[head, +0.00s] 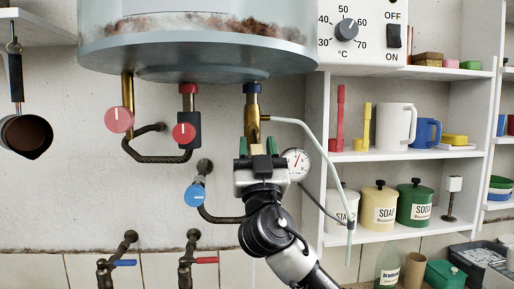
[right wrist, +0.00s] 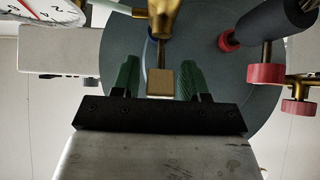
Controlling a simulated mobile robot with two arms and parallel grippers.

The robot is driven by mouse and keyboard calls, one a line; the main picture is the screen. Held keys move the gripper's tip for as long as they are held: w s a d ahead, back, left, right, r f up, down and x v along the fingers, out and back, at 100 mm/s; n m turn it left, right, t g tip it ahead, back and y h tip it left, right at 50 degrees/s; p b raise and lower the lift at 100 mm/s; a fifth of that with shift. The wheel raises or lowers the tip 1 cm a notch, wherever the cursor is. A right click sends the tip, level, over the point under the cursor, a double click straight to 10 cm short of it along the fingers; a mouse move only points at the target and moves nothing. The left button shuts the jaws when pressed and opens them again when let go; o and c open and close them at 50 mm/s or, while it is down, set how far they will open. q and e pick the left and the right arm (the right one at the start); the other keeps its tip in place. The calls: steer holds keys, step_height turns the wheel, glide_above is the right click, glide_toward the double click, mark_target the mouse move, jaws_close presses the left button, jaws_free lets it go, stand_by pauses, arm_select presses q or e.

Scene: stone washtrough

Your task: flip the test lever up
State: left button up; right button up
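The test lever seems to be the small brass-coloured tab (right wrist: 160,83) on a thin stem below the brass valve body (right wrist: 163,22) in the right wrist view. In the head view the brass valve (head: 252,118) hangs under the glass-sided boiler, and the tab (head: 257,149) points down. My right gripper (head: 257,146) is just below the valve, with its green fingers on either side of the tab. In the right wrist view the gripper (right wrist: 160,80) is open, with gaps between the tab and both fingers. My left gripper is out of view.
A round dial gauge (head: 296,163) and a thin pale pipe (head: 315,150) are close to the right of my gripper. Red-knobbed valves (head: 184,132) and a blue knob (head: 197,195) are to its left. The boiler (head: 200,45) is above; shelves (head: 400,155) stand right.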

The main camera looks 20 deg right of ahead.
mark_target(258, 152)
jaws_close()
steer(key=r+g+p, duration=0.1)
steer(key=g+p, duration=0.1)
steer(key=p, duration=0.2)
steer(key=r+g+y+p, duration=0.1)
steer(key=g+p, duration=0.1)
steer(key=p, duration=0.2)
steer(key=s+r+g+p, duration=0.1)
steer(key=g+p, duration=0.1)
steer(key=p, duration=0.2)
steer(key=shift+a+r+y, duration=0.15)
steer(key=shift+r+y, duration=0.05)
steer(key=shift+y, duration=0.1)
steer(key=shift+g+p, duration=0.5)
steer(key=shift+p, duration=0.35)
steer(key=shift+w, duration=0.1)
steer(key=shift+o, duration=1.1)
jaws_free()
steer(key=b+v, duration=0.3)
steer(key=v, duration=0.8)
